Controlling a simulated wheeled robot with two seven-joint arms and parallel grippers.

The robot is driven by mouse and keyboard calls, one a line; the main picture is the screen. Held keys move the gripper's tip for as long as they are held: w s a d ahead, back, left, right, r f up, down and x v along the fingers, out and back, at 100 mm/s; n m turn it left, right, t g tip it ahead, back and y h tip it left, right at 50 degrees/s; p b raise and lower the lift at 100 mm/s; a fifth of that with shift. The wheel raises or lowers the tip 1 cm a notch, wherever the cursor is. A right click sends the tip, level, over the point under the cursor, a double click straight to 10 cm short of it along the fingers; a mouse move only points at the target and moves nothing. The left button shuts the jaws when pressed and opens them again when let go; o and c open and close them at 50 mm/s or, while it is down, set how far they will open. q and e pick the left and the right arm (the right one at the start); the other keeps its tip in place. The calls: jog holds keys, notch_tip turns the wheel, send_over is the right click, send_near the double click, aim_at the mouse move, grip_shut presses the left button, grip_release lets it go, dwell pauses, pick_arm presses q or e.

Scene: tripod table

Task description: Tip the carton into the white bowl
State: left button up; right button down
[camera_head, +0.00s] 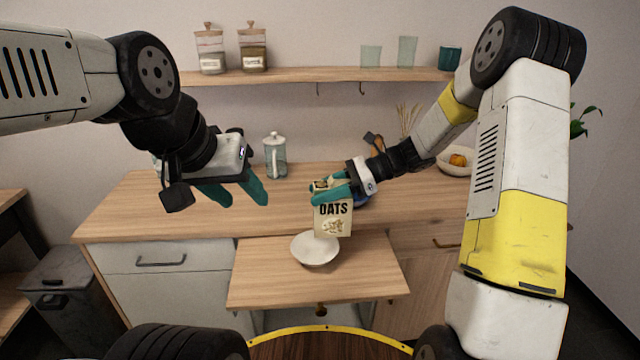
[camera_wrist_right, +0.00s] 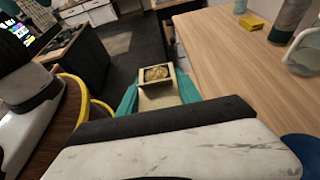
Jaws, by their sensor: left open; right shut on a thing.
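The carton (camera_head: 333,221), a cream box marked OATS, looks about upright in the head view. My right gripper (camera_head: 332,196) is shut on its upper part. The right wrist view shows the carton (camera_wrist_right: 157,75) with an open top and oats inside, between the teal fingers. The white bowl (camera_head: 314,252) stands on the pull-out board, just below and slightly left of the carton. The carton's lower edge overlaps the bowl's back rim in the picture; contact cannot be told. I see no oats in the bowl. My left gripper (camera_head: 241,196) is open and empty above the counter's left part.
The pull-out board (camera_head: 260,284) is otherwise bare. A glass press jar (camera_head: 275,157) stands at the counter's back. A fruit bowl (camera_head: 455,162) is at the right. A shelf (camera_head: 320,75) with jars and glasses hangs above. A yellow block (camera_wrist_right: 251,22) lies on the counter.

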jog(key=shift+d+f, duration=0.1)
jog(key=shift+f, duration=1.65)
jog(key=shift+r+h, duration=0.15)
jog(key=shift+h, duration=0.35)
jog(key=shift+d, duration=0.1)
jog(key=shift+d+h, duration=0.1)
jog(key=shift+h, duration=0.6)
